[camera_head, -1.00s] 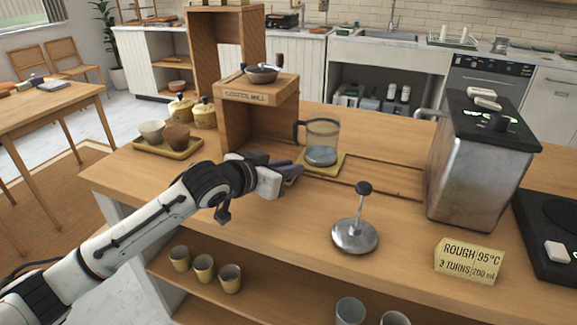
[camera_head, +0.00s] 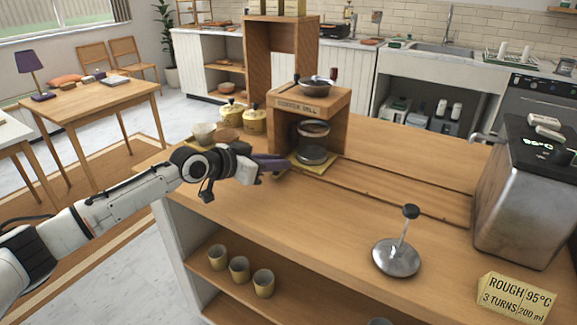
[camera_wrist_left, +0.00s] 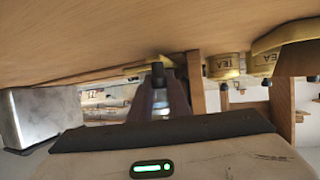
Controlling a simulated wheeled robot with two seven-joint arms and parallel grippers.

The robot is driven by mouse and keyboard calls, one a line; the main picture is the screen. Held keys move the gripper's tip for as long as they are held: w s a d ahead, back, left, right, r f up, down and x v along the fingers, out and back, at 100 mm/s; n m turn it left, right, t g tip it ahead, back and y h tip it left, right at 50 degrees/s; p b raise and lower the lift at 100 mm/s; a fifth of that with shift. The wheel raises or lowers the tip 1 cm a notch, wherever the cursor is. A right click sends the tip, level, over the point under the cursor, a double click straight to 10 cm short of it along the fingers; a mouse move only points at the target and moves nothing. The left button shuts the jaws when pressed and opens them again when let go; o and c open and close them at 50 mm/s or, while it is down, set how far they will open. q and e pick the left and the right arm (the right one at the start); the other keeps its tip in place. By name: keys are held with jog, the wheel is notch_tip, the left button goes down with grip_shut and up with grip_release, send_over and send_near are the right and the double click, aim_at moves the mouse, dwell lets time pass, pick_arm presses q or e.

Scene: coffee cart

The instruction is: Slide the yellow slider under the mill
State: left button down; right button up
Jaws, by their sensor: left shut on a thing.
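The coffee mill (camera_head: 308,104) is a wooden box frame with an open bay and a bowl with a crank on top. The yellow slider (camera_head: 325,166) lies on the wooden track at the foot of the mill, bearing a dark glass pot (camera_head: 312,146). The pot stands inside the bay, beneath the mill's top, and the slider's front edge sticks out. My left gripper (camera_head: 279,163) is at the slider's left front corner. In the left wrist view, my gripper's fingers (camera_wrist_left: 160,95) are shut on a small dark knob (camera_wrist_left: 158,69) by the slider's yellow edge.
A metal plunger (camera_head: 396,257), a steel kettle machine (camera_head: 520,200) and a yellow recipe card (camera_head: 515,298) are at the right. The counter's front middle is clear.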

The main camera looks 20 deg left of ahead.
pick_arm(q)
jog(key=shift+a+r, duration=0.1)
jog(key=shift+a, duration=0.2)
jog(key=c, duration=1.7)
grip_release()
jog(key=shift+o, duration=0.2)
jog(key=v, duration=0.9)
jog(key=shift+s, duration=0.1)
jog(key=shift+s+a+r, duration=0.15)
jog(key=shift+s+r, duration=0.1)
jog(key=shift+s, duration=0.25)
